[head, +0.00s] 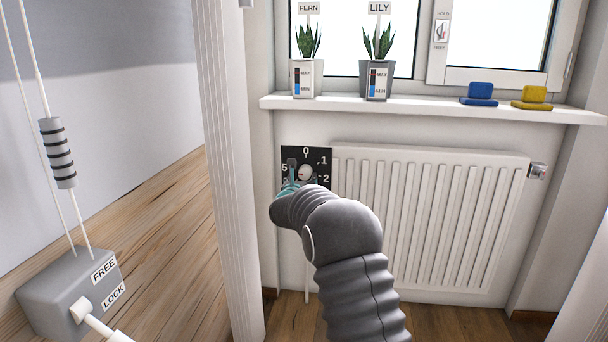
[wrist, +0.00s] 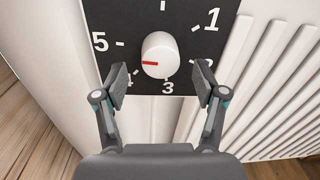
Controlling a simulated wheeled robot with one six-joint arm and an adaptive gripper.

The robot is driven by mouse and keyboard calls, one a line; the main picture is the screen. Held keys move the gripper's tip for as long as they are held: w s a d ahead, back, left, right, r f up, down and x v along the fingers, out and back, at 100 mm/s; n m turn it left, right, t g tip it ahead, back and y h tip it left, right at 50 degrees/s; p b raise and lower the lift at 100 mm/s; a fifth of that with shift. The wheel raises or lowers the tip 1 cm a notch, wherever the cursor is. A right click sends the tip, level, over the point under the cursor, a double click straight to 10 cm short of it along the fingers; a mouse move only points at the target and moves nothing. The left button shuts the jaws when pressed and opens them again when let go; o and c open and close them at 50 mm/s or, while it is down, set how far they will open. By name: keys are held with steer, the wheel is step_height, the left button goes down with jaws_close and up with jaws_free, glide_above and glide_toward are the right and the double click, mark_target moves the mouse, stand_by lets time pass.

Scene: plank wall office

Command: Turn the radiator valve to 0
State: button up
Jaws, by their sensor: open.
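The radiator valve knob (wrist: 160,55) is white and round with a red mark, on a black dial plate (wrist: 185,15) numbered around it. In the wrist view the red mark points left, between 4 and 5. The head view also shows the knob (head: 306,172) and the 0 at the plate's top; the 0 is outside the wrist view. My gripper (wrist: 160,77) is open and empty, with one finger left and one right of the knob's lower side, apart from it. In the head view my gripper (head: 296,183) partly covers the dial's lower left.
The white ribbed radiator (head: 430,215) stands right of the dial. Above is a windowsill (head: 430,108) with two potted plants, a blue item (head: 480,92) and a yellow item (head: 533,95). A white post (head: 232,170) stands left, beside a grey FREE/LOCK box (head: 70,290).

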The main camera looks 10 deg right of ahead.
mark_target(304, 175)
steer(key=shift+x, duration=1.55)
steer(key=c, duration=1.1)
